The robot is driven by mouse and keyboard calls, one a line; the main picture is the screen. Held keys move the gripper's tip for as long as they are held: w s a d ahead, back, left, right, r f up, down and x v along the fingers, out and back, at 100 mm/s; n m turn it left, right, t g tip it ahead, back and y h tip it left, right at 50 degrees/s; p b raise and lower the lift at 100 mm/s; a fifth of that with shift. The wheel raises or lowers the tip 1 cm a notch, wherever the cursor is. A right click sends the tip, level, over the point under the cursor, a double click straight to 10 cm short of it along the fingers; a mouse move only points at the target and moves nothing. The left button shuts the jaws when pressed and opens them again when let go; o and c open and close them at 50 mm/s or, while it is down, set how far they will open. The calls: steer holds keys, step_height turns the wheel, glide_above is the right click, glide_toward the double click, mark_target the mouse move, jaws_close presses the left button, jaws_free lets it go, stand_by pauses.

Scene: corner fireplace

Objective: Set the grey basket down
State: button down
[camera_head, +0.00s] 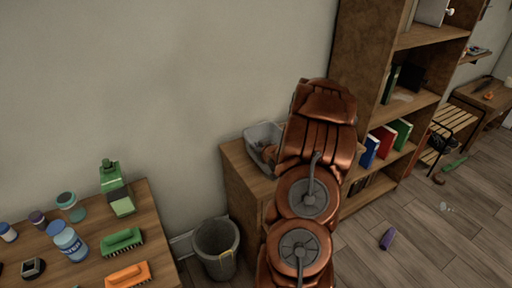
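The grey basket (262,133) is a light grey, open-topped container at the top of the low wooden cabinet, near the wall. Its right side is hidden behind my copper-coloured arm. Something brownish shows at its near right edge, too small to make out. I cannot tell whether the basket rests on the cabinet or is held just above it. My gripper is hidden behind my arm, so its fingers and any hold on the basket do not show.
The low wooden cabinet (245,180) stands beside a tall bookshelf (352,50) with several books. A dark grey bin (216,262) is on the floor left of the cabinet. A table (85,262) with bottles and brushes is at left. A purple object (387,239) lies on the floor.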

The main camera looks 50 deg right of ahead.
steer(key=shift+f, duration=0.15)
steer(key=c, duration=1.3)
jaws_free()
steer(key=b+v, duration=0.4)
steer(key=v, duration=0.6)
steer(key=shift+s+d, duration=0.1)
steer(key=shift+s, duration=0.05)
steer(key=shift+b+v, duration=0.95)
steer(key=shift+b, duration=0.5)
